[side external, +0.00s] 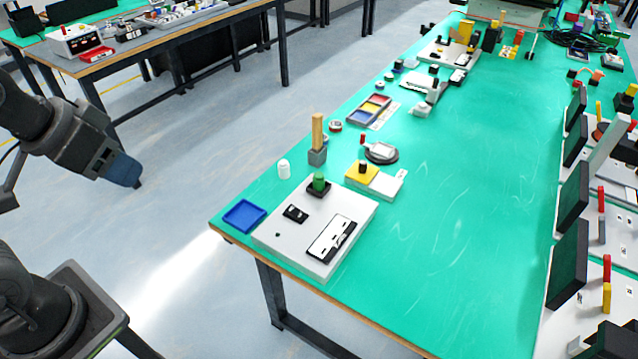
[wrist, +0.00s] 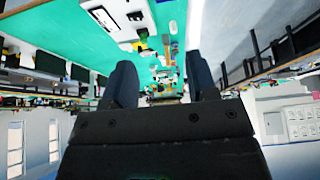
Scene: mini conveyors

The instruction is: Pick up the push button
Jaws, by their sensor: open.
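A green button on a dark square base (side external: 318,184) stands on the back part of a white board (side external: 290,246) near the left corner of the green table. It looks like the push button. A yellow-topped white box with a black knob (side external: 361,173) also resembles a button, just behind the board. My gripper (side external: 129,172) is in the air left of the table, well apart from both. In the wrist view my gripper (wrist: 163,75) has its two dark fingers spread, with nothing held between them.
On the board lie a black switch (side external: 296,213) and a black-and-white module (side external: 331,238). A blue tray (side external: 244,215) sits to its left. The table's middle is clear.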

